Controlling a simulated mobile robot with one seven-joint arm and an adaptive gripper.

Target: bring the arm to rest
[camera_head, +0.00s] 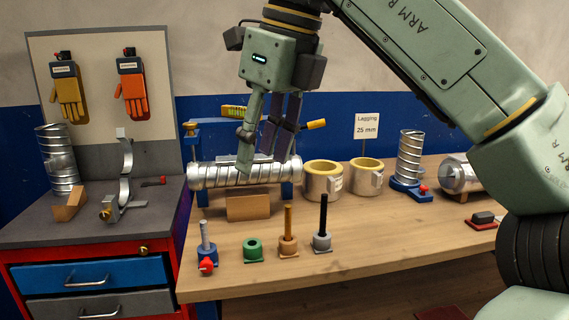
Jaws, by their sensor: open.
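My gripper (268,150) points down above the silver spiral duct (218,174), with its fingers apart and nothing seen between them. The duct lies level across the wooden bench in a blue clamp frame (192,142). The fingers overlap the duct in this view, and I cannot tell whether they touch it. A yellow level (235,112) and an orange-yellow handle (316,124) show beside the fingers. My green arm comes in from the upper right and bends down to the gripper.
On the bench (380,238) are two lagging rings (322,182), an upright duct piece (409,158), a lying duct piece (461,176) and a row of posts in small holders (288,240). A red tool cabinet (20,290) stands left. The bench's front right is mostly clear.

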